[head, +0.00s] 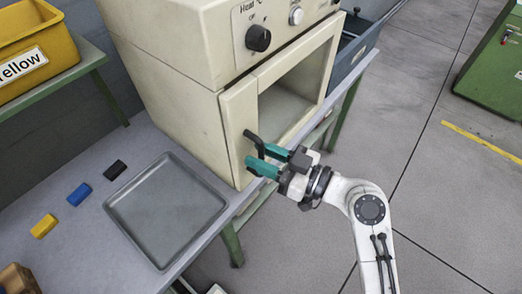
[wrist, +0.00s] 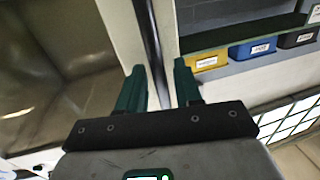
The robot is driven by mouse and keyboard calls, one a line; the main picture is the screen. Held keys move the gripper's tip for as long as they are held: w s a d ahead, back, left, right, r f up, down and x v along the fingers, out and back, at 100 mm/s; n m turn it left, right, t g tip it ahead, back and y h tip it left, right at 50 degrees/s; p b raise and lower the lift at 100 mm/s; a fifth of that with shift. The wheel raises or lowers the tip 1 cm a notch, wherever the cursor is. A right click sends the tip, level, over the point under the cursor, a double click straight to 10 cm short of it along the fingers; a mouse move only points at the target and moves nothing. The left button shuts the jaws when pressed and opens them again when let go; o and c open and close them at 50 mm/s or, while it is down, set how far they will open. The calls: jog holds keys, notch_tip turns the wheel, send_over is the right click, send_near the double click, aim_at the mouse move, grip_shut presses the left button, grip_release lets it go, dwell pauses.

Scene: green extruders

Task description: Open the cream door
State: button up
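My gripper (head: 260,160), with green fingers, is at the handle. In the wrist view the dark handle (wrist: 151,45) runs down between the fingers (wrist: 160,85), which stand apart with gaps on both sides. Contact cannot be told.
A grey metal tray (head: 166,210) lies on the bench, with black (head: 115,169), blue (head: 79,194) and yellow (head: 44,226) blocks to its left. A yellow bin (head: 32,55) stands on a shelf at the upper left. Open floor (head: 440,200) lies to the right.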

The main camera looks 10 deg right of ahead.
jog(key=shift+w+a, duration=0.2)
jog(key=shift+a, duration=0.05)
jog(key=shift+c, duration=0.4)
grip_shut()
